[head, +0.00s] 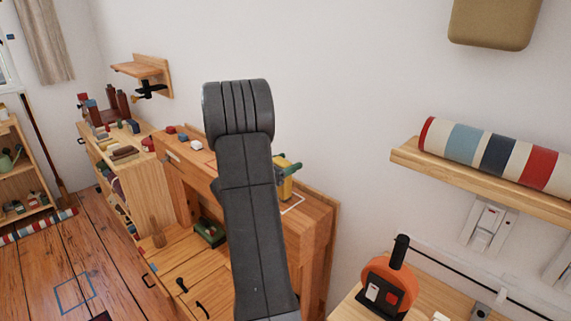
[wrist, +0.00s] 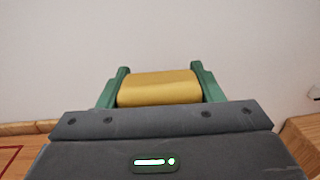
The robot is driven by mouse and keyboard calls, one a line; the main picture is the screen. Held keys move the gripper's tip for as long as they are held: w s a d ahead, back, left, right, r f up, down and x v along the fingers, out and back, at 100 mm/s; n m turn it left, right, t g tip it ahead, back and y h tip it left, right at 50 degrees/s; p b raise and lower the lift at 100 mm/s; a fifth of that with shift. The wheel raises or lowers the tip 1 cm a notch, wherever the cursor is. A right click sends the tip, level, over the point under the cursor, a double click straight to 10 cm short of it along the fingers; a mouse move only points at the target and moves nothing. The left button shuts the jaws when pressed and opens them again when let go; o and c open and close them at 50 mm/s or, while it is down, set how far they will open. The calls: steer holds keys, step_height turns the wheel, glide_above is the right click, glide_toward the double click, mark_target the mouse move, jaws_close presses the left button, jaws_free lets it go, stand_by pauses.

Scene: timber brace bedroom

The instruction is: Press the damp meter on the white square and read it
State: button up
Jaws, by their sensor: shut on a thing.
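My gripper (head: 287,170) has green fingers and is shut on a yellow block-like thing (head: 285,188), which I take to be the damp meter. In the wrist view the yellow body (wrist: 158,88) sits between both green fingers (wrist: 160,86). No display or reading shows on it. A white square outline (head: 294,205) is partly visible on the wooden cabinet top, just below the meter in the head view; my arm hides part of it. I cannot tell whether the meter touches the surface.
Small red, blue and white blocks (head: 196,145) lie on the cabinet top's left part. A wall shelf (head: 480,180) with a striped roll (head: 495,155) is at the right. An orange-and-black device (head: 388,285) stands on the lower right bench. A red line (wrist: 10,158) marks wood at left.

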steer(key=shift+f+b, duration=0.45)
steer(key=shift+b, duration=0.15)
stand_by(1.7)
steer(key=shift+r+p, duration=1.85)
steer(key=shift+r, duration=1.75)
